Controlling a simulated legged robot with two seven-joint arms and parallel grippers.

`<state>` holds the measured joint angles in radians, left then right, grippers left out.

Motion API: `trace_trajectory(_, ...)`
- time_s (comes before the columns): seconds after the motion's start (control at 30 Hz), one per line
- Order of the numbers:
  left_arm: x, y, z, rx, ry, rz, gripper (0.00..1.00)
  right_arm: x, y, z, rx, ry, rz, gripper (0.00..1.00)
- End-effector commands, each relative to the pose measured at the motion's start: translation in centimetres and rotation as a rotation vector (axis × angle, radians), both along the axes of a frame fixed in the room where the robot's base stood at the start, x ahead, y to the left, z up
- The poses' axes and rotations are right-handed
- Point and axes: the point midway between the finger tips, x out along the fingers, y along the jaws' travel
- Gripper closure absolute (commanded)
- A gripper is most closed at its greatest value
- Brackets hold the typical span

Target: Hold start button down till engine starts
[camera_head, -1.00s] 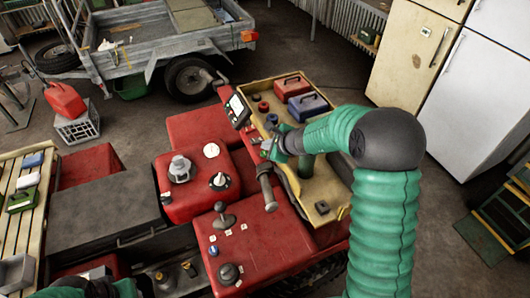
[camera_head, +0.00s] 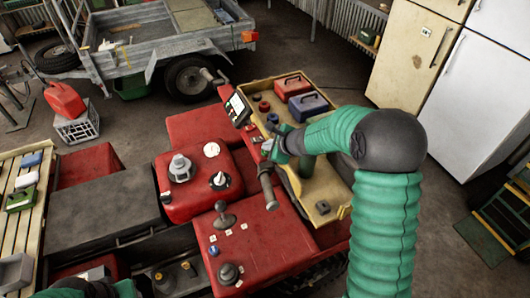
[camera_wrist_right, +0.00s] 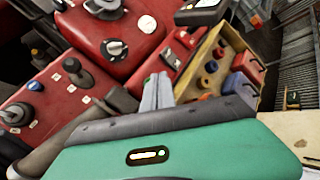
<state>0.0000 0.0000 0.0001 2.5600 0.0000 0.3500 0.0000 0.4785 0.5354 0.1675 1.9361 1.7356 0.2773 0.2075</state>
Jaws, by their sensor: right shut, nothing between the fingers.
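A red quad with black controls fills the middle of the head view. Its red control panel (camera_wrist_right: 178,55) shows in the right wrist view, with a dark knob (camera_wrist_right: 183,38) and a red button (camera_wrist_right: 169,58). I cannot tell for sure which control is the start button. My right gripper (camera_head: 268,148) is shut and empty, its tips pointing down at this panel beside the handlebar grip (camera_head: 267,188). Its grey fingers (camera_wrist_right: 157,88) partly cover the panel in the wrist view, so contact with a button cannot be told. Part of my left arm shows at the bottom left; its fingers are not visible.
A small display (camera_head: 238,108) stands just behind the right gripper. A tan tray (camera_head: 322,190) with red and blue boxes lies right of it, under my forearm. A trailer (camera_head: 150,50) stands at the back left, fridges (camera_head: 480,85) at the right.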

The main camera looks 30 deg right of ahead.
Motion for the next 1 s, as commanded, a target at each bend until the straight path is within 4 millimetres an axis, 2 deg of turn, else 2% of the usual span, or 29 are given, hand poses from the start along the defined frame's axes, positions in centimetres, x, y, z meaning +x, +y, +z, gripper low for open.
trace_trajectory(1.0,0.0,0.0,-1.0,0.000,0.000,0.000,0.69,0.0,0.0,-0.9,0.001,0.000,-0.001,1.00)
